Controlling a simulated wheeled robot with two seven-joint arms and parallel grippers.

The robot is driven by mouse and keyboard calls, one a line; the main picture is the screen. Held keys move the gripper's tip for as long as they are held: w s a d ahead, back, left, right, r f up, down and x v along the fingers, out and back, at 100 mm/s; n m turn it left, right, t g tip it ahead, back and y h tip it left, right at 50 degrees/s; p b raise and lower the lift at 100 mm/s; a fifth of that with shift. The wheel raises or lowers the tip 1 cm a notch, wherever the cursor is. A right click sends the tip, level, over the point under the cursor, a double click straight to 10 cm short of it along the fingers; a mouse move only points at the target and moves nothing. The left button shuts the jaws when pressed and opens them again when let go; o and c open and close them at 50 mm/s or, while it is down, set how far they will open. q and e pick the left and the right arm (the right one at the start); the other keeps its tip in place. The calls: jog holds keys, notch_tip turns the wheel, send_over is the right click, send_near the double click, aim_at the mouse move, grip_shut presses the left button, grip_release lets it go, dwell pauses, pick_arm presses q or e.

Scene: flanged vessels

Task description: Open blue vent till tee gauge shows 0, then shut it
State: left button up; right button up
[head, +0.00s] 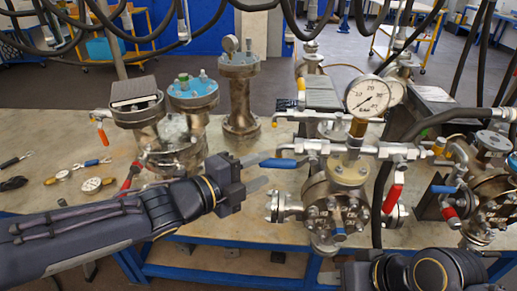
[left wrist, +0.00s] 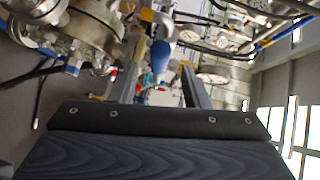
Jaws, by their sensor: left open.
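The blue vent handle (head: 278,162) sticks out leftward from the metal valve pipework of the middle flanged vessel. My left gripper (head: 256,172) is open, with its fingers pointing right at the blue handle's end. In the left wrist view the blue handle (left wrist: 161,57) shows between the two open fingers (left wrist: 163,88), with no visible grip on it. The round white tee gauge (head: 368,95) stands above the pipework; its needle is too small to read surely. My right arm is at the bottom right, and its gripper (head: 345,272) is dark and partly cut off.
A red handle (head: 393,198) hangs right of the middle vessel (head: 336,197). Another vessel (head: 490,205) with blue and red handles stands at right. Several vessels stand behind my left arm. Black hoses hang across the top and right. Loose tools lie on the bench (head: 40,140) at left.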

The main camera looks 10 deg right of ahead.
aim_at(282, 161)
pick_arm(q)
jog(key=x, duration=0.7)
jog(key=shift+d, duration=0.1)
jog(key=shift+c, duration=0.4)
grip_shut()
